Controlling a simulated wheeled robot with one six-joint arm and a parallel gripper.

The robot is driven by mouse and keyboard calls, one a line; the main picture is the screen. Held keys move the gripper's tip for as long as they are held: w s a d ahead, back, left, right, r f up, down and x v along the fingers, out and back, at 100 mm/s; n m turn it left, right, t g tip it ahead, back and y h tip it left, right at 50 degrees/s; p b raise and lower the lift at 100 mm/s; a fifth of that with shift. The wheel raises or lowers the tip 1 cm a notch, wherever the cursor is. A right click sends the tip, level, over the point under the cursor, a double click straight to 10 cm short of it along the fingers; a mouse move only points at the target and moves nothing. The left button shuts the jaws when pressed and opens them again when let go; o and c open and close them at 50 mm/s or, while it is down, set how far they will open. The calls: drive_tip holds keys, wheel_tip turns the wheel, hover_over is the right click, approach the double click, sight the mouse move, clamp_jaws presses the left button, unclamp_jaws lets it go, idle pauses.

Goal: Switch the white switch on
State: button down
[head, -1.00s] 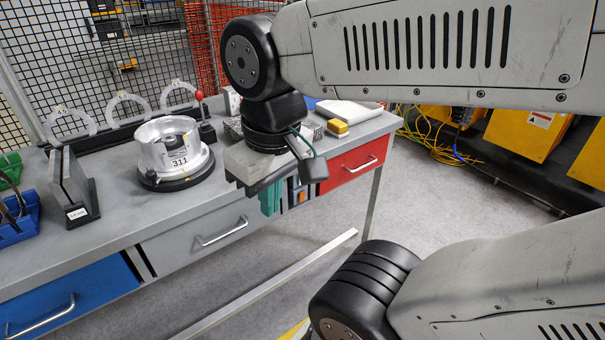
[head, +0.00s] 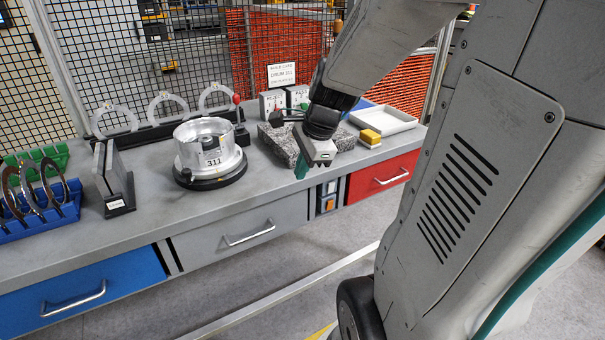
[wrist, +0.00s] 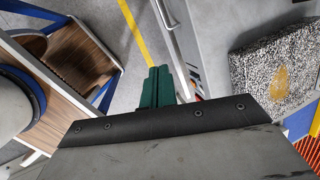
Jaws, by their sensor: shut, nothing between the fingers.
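A small switch panel sits on the bench front between the grey and red drawers. Its upper rocker, the pale white switch (head: 331,187), is above an orange switch (head: 330,206). At this size I cannot tell which way the white switch is set. My gripper (head: 301,170) has green fingers, which are shut and empty. They hang at the bench's front edge, left of and a little above the panel in the picture, apart from the switch. In the wrist view the shut fingers (wrist: 157,86) point toward the floor, beside the bench front; the switches there are mostly hidden.
On the bench stand a granite block (head: 283,141), a yellow-topped block (head: 370,138), a white tray (head: 382,121) and the drum marked 311 (head: 208,150). The red drawer's handle (head: 392,177) sticks out right of the panel. Open floor lies before the bench.

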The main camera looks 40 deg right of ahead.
sight(331, 188)
drive_tip(key=s+d+f+m+h, duration=0.1)
drive_tip(key=d+f+m, duration=0.3)
drive_tip(key=d+m, duration=0.4)
drive_tip(key=s+d+f+m+h, duration=0.1)
drive_tip(key=d+f+m, duration=0.4)
drive_tip(key=d+m, duration=0.3)
drive_tip(key=shift+d+f+t, duration=0.2)
drive_tip(key=shift+d+t, duration=0.1)
drive_tip(key=shift+d, duration=0.95)
drive_tip(key=shift+f, duration=0.1)
drive_tip(key=w+d+f, duration=0.1)
drive_tip(key=w+f, duration=0.6)
drive_tip(key=f, duration=0.1)
drive_tip(key=shift+w+d+f, duration=0.25)
drive_tip(key=shift+w+d, duration=0.1)
